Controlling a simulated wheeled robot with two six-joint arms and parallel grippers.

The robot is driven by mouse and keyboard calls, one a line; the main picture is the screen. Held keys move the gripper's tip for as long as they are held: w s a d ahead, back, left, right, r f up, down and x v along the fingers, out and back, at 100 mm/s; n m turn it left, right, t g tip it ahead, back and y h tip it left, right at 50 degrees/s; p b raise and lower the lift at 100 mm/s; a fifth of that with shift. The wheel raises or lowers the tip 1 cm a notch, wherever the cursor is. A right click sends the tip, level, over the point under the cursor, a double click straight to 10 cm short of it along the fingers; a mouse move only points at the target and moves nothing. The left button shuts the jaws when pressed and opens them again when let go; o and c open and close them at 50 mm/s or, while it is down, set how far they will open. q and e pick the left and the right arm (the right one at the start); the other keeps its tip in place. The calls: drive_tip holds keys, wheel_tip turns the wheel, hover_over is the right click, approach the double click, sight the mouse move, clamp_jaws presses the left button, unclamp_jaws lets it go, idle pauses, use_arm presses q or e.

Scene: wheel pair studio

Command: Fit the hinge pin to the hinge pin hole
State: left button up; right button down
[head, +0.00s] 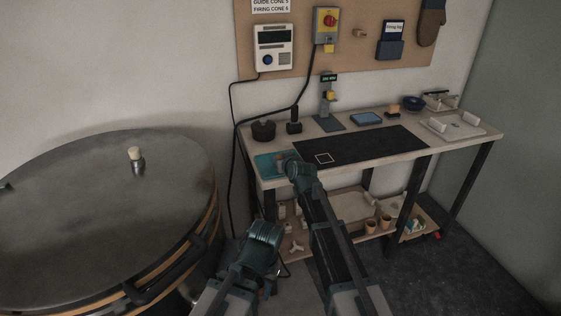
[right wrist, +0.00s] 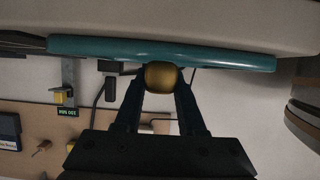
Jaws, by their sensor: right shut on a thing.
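My right gripper (head: 284,160) is over the teal tray (head: 264,172) at the left end of the workbench. In the right wrist view its two fingers (right wrist: 163,84) are shut on a rounded brass-coloured piece (right wrist: 163,74), which I take to be the hinge pin. Only its rounded end shows; the rest is hidden. The tray's teal edge (right wrist: 90,47) lies just behind it; I cannot tell whether they touch. I cannot make out the hinge pin hole in either view. My left arm shows low in the head view, but its gripper fingers do not.
A large round kiln (head: 70,215) with a knob (head: 135,155) on its lid stands at left. The workbench carries a dark mat (head: 370,145), a black round piece (head: 263,131) and a grey stand (head: 328,121). A lower shelf holds several small items. A cable hangs between kiln and bench.

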drive_tip(key=shift+r+p, duration=1.25)
drive_tip(key=shift+r, duration=0.2)
drive_tip(key=c, duration=1.1)
unclamp_jaws()
clamp_jaws()
